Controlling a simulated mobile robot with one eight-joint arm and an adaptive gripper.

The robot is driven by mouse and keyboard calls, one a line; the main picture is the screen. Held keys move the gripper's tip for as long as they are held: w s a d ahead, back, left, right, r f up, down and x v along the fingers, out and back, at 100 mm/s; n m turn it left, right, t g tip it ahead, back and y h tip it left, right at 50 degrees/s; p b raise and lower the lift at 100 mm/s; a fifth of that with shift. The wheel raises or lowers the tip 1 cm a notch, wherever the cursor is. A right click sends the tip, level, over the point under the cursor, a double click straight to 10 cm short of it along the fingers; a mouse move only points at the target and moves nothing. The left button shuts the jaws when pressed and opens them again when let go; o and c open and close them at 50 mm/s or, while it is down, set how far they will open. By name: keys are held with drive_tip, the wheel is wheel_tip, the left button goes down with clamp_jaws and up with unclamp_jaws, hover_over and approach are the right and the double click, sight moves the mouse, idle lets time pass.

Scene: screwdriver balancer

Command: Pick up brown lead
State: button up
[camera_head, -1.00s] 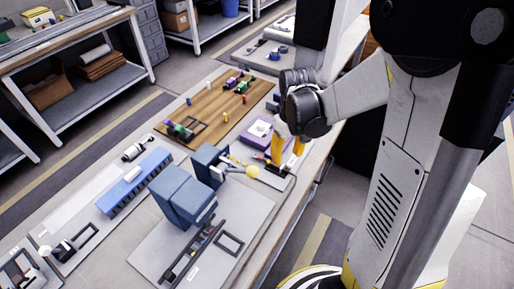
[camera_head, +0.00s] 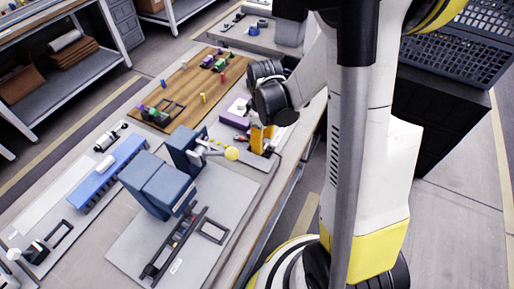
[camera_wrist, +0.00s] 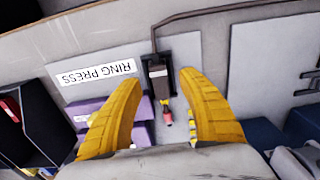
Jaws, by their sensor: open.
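My gripper (camera_wrist: 158,80) points down with its yellow fingers spread, one on each side of a small dark holder with a label (camera_wrist: 158,72). A thin dark brown lead (camera_wrist: 205,13) runs from the top right of the wrist view to this holder. Below the holder, between the fingers, is a small red-tipped piece (camera_wrist: 167,115); I cannot tell if it belongs to the lead. Nothing is visibly gripped. In the head view my gripper (camera_head: 261,138) is low at the bench's right edge, and its fingers hide the holder.
A purple block (camera_wrist: 100,118) lies close to the left finger, near a "RING PRESS" label (camera_wrist: 95,73). A wooden board (camera_head: 185,82) with small parts lies behind.

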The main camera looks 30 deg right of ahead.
wheel_tip(320, 180, down, 2)
drive_tip(key=shift+f+b, duration=0.25)
drive_tip(key=shift+b, duration=0.05)
drive_tip(key=shift+r, duration=0.1)
clamp_jaws()
